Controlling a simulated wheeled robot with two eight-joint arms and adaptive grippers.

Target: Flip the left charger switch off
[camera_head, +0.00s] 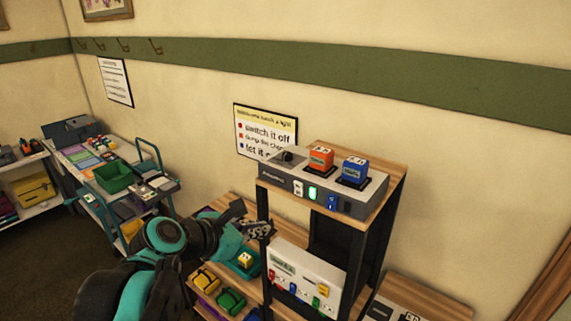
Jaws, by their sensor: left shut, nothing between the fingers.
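A grey charger (350,203) sits on the wooden top shelf of a rack. An orange battery (320,159) stands upright in its left bay and a blue battery (354,170) in its right bay. Its front panel carries a white switch-like piece (298,188) at the left, a green-lit piece (313,193) and a blue piece (332,201); their positions are too small to read. My left gripper (262,229) is shut and empty, below and left of the charger's front, apart from it. My right gripper is out of view.
A lower shelf holds a white panel unit (305,280) with coloured plugs. Yellow and green pouches (231,300) lie on shelves below my left arm. A cart with a green bin (114,177) stands at left. A sign (265,132) hangs behind the rack.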

